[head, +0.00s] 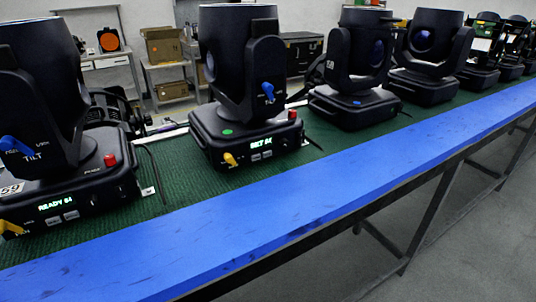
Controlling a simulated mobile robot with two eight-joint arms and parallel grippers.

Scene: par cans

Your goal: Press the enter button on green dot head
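The green dot head is a black moving light (240,60) standing upright on the bench, left of the picture's middle. A round green dot (227,132) is on top of its base. Its base front has a small lit display (261,143), whose text is hard to read, and small light buttons (261,156) just below it. I cannot read any button labels. A yellow lever (230,159) sits left of the buttons, and a red knob (292,114) is on the base's right top corner. Neither of my grippers is in view.
A similar light (90,178) with its own display and red knob stands at left. Another with a blue dot (358,103) stands to the right, with several more beyond. They stand on green matting (180,182); the blue bench edge (300,200) in front is clear.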

